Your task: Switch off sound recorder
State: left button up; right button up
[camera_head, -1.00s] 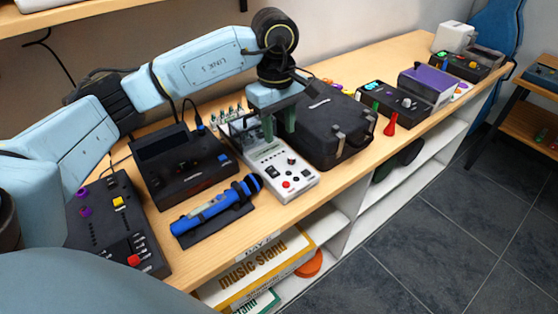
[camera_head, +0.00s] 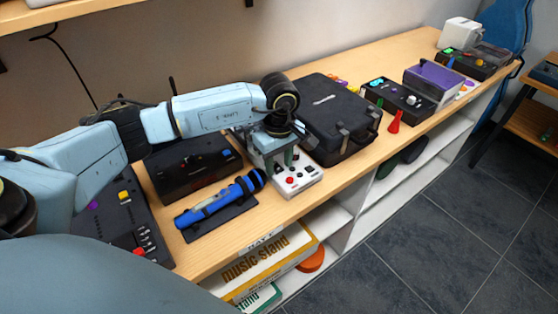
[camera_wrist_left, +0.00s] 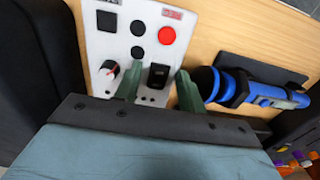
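A white device with a control panel, which I take to be the sound recorder (camera_head: 300,184), stands on the wooden shelf top. In the left wrist view its panel (camera_wrist_left: 108,48) shows a red button (camera_wrist_left: 167,35), black buttons (camera_wrist_left: 138,28), a knob (camera_wrist_left: 107,74), a black switch (camera_wrist_left: 158,76) and a small red display (camera_wrist_left: 172,14). My left gripper (camera_head: 280,163) is low over the panel, fingers pointing down. Its fingers (camera_wrist_left: 160,84) are apart, with the black switch between them in the picture; contact cannot be told. The arm hides the device's rear part. My right gripper is not in view.
A blue microphone (camera_head: 220,199) lies on a dark base left of the device. A black case (camera_head: 338,112) stands close on the right. Black boxes (camera_head: 190,165) and a mixer (camera_head: 130,205) are at left. Clear wood (camera_head: 228,243) runs along the front edge.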

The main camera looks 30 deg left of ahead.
pick_arm(q)
grip_shut()
jog(key=shift+w+a+f+g+h+b, duration=0.15)
jog(key=shift+a+g+h+b, duration=0.15)
jog(key=shift+h+b, duration=0.5)
jog(key=shift+a+g+h+b, duration=0.1)
jog(key=shift+g+h+b, duration=0.2)
jog(key=shift+h+b, duration=0.35)
jog(key=shift+r, duration=0.2)
grip_release()
jog(key=v, duration=1.3)
jog(key=shift+r, duration=0.3)
